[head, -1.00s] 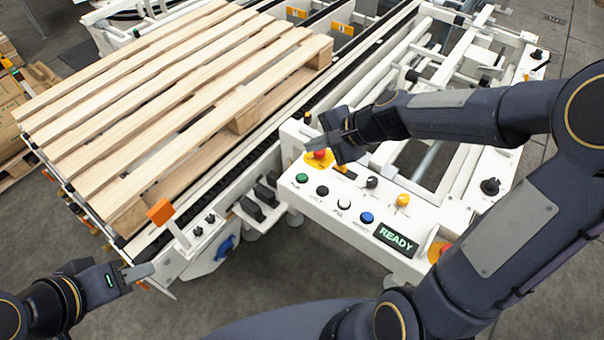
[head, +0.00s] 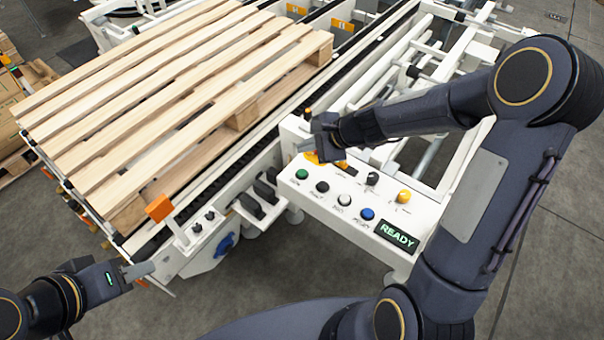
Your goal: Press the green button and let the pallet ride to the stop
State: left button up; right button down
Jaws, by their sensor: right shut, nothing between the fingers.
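The green button (head: 302,174) sits at the left end of a white control panel (head: 322,207). A lit green READY display (head: 397,236) is at the panel's right end. My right gripper (head: 299,149) is shut and empty, just above the green button in the picture and over the panel's far left corner. It covers most of the red button on the yellow base there. The wooden pallet (head: 165,95) lies on the conveyor (head: 270,125) at the left. My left gripper (head: 150,268) is low at the left, clear of the conveyor; its jaw gap is not discernible.
An orange plate (head: 159,209) stands at the pallet's near corner. Cardboard boxes (head: 12,110) are at far left.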

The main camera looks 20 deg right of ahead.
aim_at(306, 173)
notch_tip(306, 173, down, 7)
jog(key=b, duration=0.6)
jog(key=shift+f, duration=0.1)
dwell(1.6)
jog(key=shift+f+b, duration=0.4)
